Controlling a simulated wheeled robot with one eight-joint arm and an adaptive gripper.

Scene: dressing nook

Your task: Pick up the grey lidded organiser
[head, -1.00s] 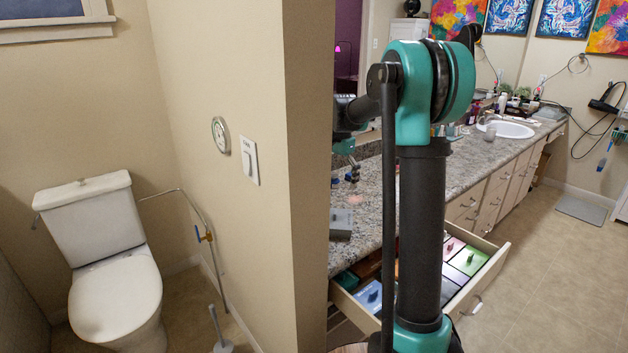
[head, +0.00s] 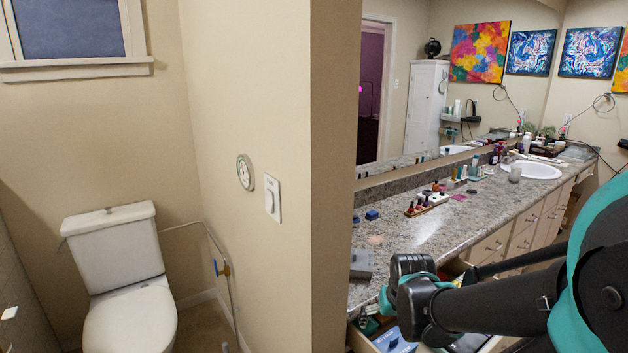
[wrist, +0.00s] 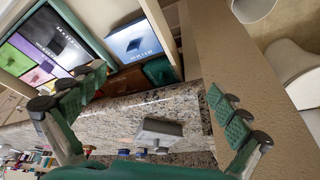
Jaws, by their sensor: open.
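A small grey box (head: 361,263) stands on the granite counter at its near left end; it also shows in the wrist view (wrist: 160,132), below the middle. A dark grey lidded box (wrist: 50,38) with a knob and pale lettering lies in the open drawer at upper left in the wrist view. I cannot tell which is the organiser. My gripper (wrist: 157,88) is open and empty, its green-padded fingers spread wide above the counter edge and drawer, touching neither box. In the head view, my arm hides most of the drawer.
The drawer also holds a blue lidded box (wrist: 136,42) and purple and green ones. Nail-polish bottles (head: 428,200) and small blue items stand farther along the counter (head: 440,235). A wall edge (head: 335,180) stands close beside the counter's left end.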

